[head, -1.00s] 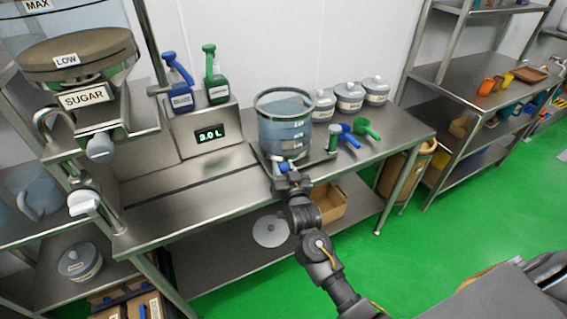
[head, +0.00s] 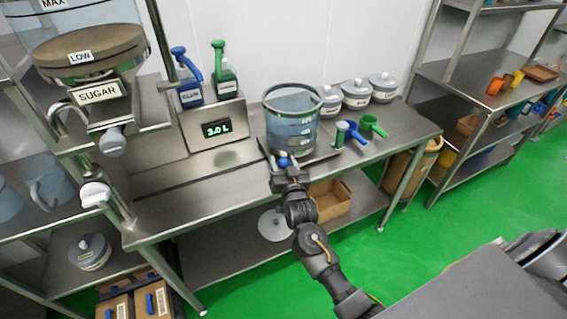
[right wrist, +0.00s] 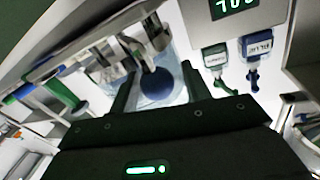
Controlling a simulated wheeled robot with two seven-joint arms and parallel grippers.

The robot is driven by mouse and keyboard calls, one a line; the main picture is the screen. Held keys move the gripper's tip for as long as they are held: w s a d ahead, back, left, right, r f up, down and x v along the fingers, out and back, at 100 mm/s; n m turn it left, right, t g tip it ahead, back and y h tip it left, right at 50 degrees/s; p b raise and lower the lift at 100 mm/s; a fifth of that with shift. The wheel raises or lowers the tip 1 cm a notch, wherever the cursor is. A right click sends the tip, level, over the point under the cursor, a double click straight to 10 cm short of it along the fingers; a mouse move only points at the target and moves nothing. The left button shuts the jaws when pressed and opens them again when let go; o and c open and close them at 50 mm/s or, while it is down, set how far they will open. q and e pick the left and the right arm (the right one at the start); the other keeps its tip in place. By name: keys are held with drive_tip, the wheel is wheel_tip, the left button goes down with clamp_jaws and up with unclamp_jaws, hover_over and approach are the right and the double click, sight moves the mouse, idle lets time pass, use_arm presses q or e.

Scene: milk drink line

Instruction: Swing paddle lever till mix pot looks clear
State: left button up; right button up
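The mix pot (head: 291,124) is a clear round vessel with level marks on a metal base. Its contents look pale blue and see-through. The paddle lever's blue knob (head: 283,160) sticks out low at the pot's front. My right gripper (head: 287,170) is at the knob, its arm reaching up from below. In the right wrist view the dark blue knob (right wrist: 157,88) lies between the two fingers of my right gripper (right wrist: 158,92). The fingers look spread, with gaps beside the knob. My left gripper is out of view.
A green-topped cylinder (head: 340,134), a blue scoop (head: 356,137) and a green scoop (head: 373,126) are right of the pot. Lidded jars (head: 355,95) stand behind.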

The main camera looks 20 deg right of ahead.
drive_tip(key=shift+o, duration=0.3)
drive_tip(key=shift+s, duration=0.1)
drive_tip(key=shift+s+f, duration=0.15)
drive_tip(key=shift+s, duration=0.2)
drive_tip(key=s+a+b, duration=0.2)
drive_tip(key=s, duration=0.7)
drive_tip(key=shift+s, duration=0.4)
